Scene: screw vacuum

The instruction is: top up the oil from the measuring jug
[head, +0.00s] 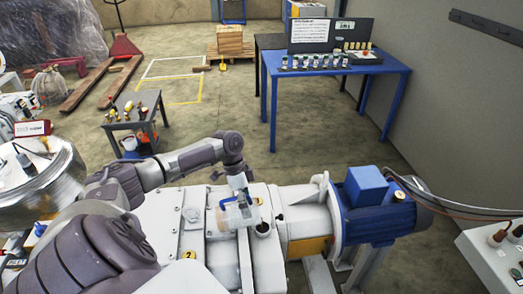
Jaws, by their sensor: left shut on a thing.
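The measuring jug (241,214) is a clear vessel with a blue handle, and it appears tilted over the white pump housing (213,248). My left gripper (238,188) comes in from the left and is shut on the jug. A dark round opening (262,229) in the pump housing lies just right of and below the jug. I cannot tell whether oil is flowing or how much is in the jug. My right gripper is not in view.
A blue motor (378,207) stands at the pump's right end. A small grey side table (138,118) with brass fittings is behind left. A blue bench (335,66) with bottles is at the back. A control box (492,255) is at lower right. Floor between them is clear.

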